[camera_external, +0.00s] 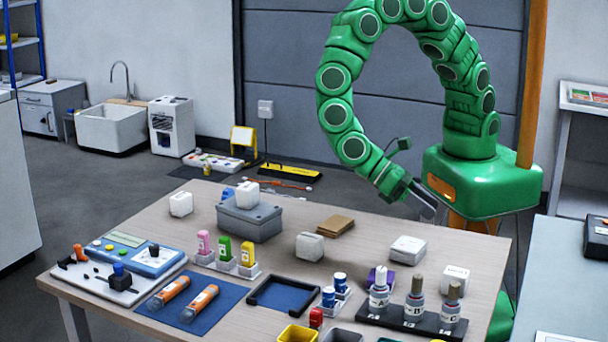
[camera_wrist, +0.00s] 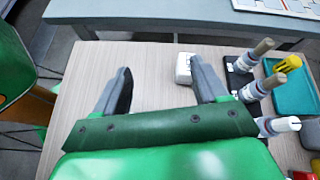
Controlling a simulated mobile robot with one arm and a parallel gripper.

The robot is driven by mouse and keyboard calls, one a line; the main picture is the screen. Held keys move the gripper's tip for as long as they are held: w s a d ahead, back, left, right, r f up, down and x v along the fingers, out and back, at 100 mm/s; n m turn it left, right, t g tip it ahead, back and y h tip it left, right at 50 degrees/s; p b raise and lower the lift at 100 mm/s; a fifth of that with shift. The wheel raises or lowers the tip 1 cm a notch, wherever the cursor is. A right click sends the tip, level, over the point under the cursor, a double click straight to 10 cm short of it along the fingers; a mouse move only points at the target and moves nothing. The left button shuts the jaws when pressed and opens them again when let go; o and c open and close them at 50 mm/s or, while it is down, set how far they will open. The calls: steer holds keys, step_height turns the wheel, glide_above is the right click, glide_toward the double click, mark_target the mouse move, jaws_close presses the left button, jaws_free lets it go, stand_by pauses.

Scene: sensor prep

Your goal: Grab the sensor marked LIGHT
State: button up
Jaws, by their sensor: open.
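Several small white blocks that may be sensors stand on the table: at the back left (camera_external: 181,204), on a grey box (camera_external: 247,195), in the middle (camera_external: 310,247), toward the right (camera_external: 408,249) and near the right edge (camera_external: 455,279). No LIGHT marking is readable on any of them, so I cannot tell which is the light sensor. My gripper (camera_external: 424,203) is above the table's back right edge, apart from the blocks. In the wrist view my gripper (camera_wrist: 160,75) is open and empty, with one white block (camera_wrist: 184,68) beyond its right finger.
A dark rack with bottles marked A, B and C (camera_external: 398,321) stands at the front right. The grey box (camera_external: 250,222), a brown packet (camera_external: 336,225), a blue mat (camera_external: 230,296) and a dark-rimmed tray (camera_external: 253,300) are on the table. Bare tabletop lies below my gripper.

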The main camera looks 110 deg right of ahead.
mark_target(467, 283)
steer(key=a+f+m, duration=0.1)
steer(key=a+f, duration=0.1)
steer(key=f, duration=0.1)
steer(key=w+a+f+m+y, duration=0.1)
steer(key=a+f, duration=0.1)
steer(key=f, duration=0.1)
steer(key=w+a+f+m, duration=0.1)
steer(key=a+f, duration=0.1)
steer(key=f, duration=0.1)
steer(key=shift+f+y, duration=0.3)
steer(key=shift+f, duration=0.1)
steer(key=shift+x, duration=4)
steer(key=shift+d+g, duration=0.1)
steer(key=shift+g, duration=0.2)
steer(key=c, duration=1.1)
